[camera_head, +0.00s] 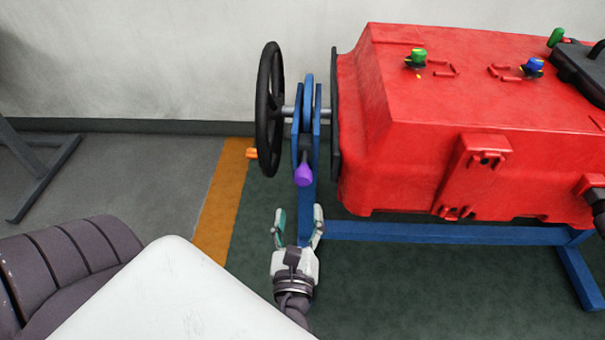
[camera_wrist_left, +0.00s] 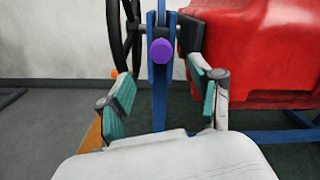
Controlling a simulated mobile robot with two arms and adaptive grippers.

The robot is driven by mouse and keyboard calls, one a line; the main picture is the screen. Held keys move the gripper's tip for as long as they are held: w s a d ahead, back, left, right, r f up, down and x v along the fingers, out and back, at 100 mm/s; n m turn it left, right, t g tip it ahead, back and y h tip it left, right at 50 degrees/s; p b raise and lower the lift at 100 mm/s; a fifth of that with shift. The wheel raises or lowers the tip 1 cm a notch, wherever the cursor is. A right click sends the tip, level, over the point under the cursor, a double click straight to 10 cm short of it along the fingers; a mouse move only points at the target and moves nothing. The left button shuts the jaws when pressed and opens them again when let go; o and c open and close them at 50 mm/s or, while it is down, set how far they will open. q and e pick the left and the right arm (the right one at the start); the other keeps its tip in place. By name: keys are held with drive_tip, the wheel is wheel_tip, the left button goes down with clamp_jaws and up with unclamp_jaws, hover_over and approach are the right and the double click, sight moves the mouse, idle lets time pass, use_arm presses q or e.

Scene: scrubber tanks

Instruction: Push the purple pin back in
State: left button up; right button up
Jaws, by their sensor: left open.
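The purple pin (camera_head: 304,174) sticks out toward me from the blue disc bracket (camera_head: 308,110) beside the black handwheel (camera_head: 269,108). In the left wrist view its round purple knob (camera_wrist_left: 161,51) is near the top centre, beyond and above the fingers. My left gripper (camera_head: 298,214) is open and empty, a little in front of and below the pin, not touching it. In the left wrist view its teal-padded fingers (camera_wrist_left: 163,95) stand apart with the blue post between them in the picture. How deep the pin sits is hidden. My right gripper does not show.
A red tank (camera_head: 440,130) on a blue frame (camera_head: 440,233) fills the right side, with green (camera_head: 418,56) and blue (camera_head: 534,66) knobs on top. An orange handle (camera_head: 251,153) sits on the handwheel.

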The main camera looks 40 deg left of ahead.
sight(302, 181)
use_arm(q)
drive_tip(key=x, duration=1)
drive_tip(key=shift+w+a, duration=0.1)
drive_tip(key=shift+w, duration=0.2)
clamp_jaws()
